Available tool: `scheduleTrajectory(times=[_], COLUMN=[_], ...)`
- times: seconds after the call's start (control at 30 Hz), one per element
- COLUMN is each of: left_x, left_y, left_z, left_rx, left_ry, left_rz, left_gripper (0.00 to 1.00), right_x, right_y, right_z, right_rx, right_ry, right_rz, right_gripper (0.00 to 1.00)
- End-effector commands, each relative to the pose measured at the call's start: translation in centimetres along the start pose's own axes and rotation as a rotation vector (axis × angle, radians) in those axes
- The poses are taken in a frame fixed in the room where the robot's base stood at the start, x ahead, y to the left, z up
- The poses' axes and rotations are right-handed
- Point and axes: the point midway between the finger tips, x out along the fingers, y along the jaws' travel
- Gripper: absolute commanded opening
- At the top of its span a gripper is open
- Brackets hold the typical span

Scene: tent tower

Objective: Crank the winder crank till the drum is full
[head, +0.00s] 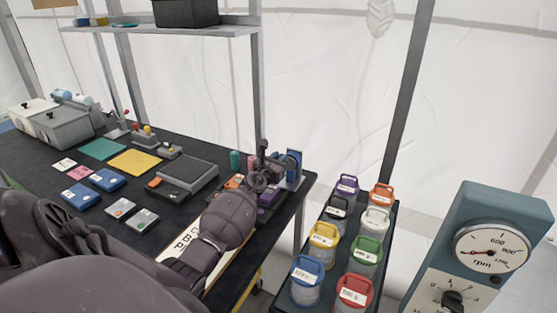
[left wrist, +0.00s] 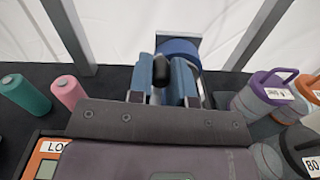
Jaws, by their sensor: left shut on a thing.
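The winder (head: 297,181) stands at the right end of the black table, with a blue drum (head: 293,161) on its grey frame. In the left wrist view the blue drum (left wrist: 180,48) shows just beyond my fingers. My left gripper (head: 262,172) reaches it from the near side. In the left wrist view my left gripper (left wrist: 162,85) is shut around the black crank knob (left wrist: 160,68), one finger on each side. The crank arm is mostly hidden by the fingers, and how full the drum is cannot be told. My right gripper is not in view.
Pink (left wrist: 68,92) and teal (left wrist: 22,96) spools stand left of the gripper. A rack of several colored lidded jars (head: 324,236) stands right of the table. A blue-grey rpm gauge panel (head: 490,205) is at far right. A grey scale (head: 188,174) lies on the table (head: 60,160).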

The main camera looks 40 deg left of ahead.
Motion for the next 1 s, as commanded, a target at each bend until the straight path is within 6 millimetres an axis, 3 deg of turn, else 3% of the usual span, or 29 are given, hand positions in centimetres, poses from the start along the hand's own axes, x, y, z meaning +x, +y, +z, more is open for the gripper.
scheduleTrajectory(times=[0.2, 0.47, 0.5, 0.63, 1.0], left_x=[0.0, 0.0, 0.0, 0.0, -0.4], left_y=[-0.3, -0.3, -0.3, -0.3, -0.3], left_z=[0.4, 0.3, 0.3, 0.3, 0.3], left_rx=[0.109, 0.117, 0.117, 0.116, 0.116], left_ry=[0.002, 0.001, 0.001, 0.001, 0.002], left_rz=[-0.001, 0.0, 0.0, 0.0, -0.001], left_gripper=[0.0, 0.0, 0.23, 0.43, 0.44], right_x=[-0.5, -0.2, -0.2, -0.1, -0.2], right_y=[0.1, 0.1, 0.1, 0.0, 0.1], right_z=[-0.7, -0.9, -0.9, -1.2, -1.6], right_rx=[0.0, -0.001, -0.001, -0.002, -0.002], right_ry=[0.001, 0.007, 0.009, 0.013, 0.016], right_rz=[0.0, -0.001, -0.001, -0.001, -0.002], right_gripper=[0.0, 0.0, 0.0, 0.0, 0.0])
